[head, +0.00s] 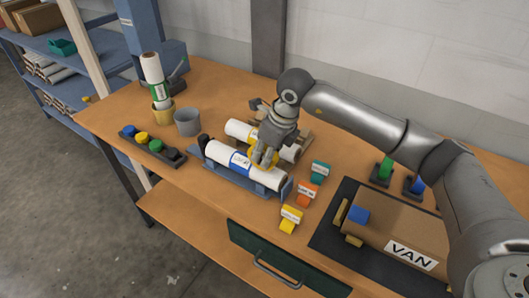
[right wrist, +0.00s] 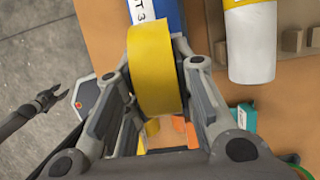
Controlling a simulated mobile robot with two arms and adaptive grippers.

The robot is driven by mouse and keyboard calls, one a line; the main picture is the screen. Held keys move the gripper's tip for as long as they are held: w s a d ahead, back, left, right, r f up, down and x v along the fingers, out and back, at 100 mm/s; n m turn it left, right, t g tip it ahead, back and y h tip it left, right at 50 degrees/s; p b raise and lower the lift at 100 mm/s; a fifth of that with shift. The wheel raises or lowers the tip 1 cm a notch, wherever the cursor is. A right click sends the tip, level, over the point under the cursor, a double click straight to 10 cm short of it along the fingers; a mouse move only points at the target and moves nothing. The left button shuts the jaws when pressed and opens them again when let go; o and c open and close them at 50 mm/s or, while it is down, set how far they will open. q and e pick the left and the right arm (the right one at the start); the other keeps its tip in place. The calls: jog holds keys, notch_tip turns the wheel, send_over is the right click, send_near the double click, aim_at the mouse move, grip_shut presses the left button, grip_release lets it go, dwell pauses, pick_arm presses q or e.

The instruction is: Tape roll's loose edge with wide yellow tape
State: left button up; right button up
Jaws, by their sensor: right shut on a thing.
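A white roll (head: 222,154) with a blue labelled band lies in a blue cradle (head: 238,182) on the workbench. Its blue band (right wrist: 171,20) shows at the top of the right wrist view. My right gripper (head: 263,158) is over the right part of this roll. It is shut on a wide yellow tape (right wrist: 155,70), seen between its fingers in the right wrist view. I cannot tell whether the tape touches the roll, and the loose edge is not distinguishable. My left gripper (right wrist: 62,96) shows small at the left of the right wrist view, fingers apart and empty.
A second white roll (head: 237,128) lies on a wooden rack behind. Teal (head: 319,171), orange (head: 307,193) and yellow (head: 291,218) labelled blocks stand right of the cradle. A box marked VAN (head: 400,235) lies on a dark mat. A grey cup (head: 187,122) stands left.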

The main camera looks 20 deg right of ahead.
aim_at(276, 161)
jog(key=shift+s+d, duration=0.4)
jog(key=shift+s, duration=0.05)
jog(key=shift+s+d, duration=0.1)
jog(key=shift+d, duration=0.05)
jog(key=shift+s+d+b, duration=0.25)
jog(key=shift+s+b, duration=0.1)
dwell(0.5)
jog(key=shift+s+d, duration=0.3)
jog(key=shift+s, duration=0.15)
jog(key=shift+s+d+f+b, duration=0.1)
jog(key=shift+s+b, duration=0.05)
jog(key=shift+b, duration=0.2)
jog(key=shift+s+d, duration=0.3)
jog(key=shift+s, duration=0.05)
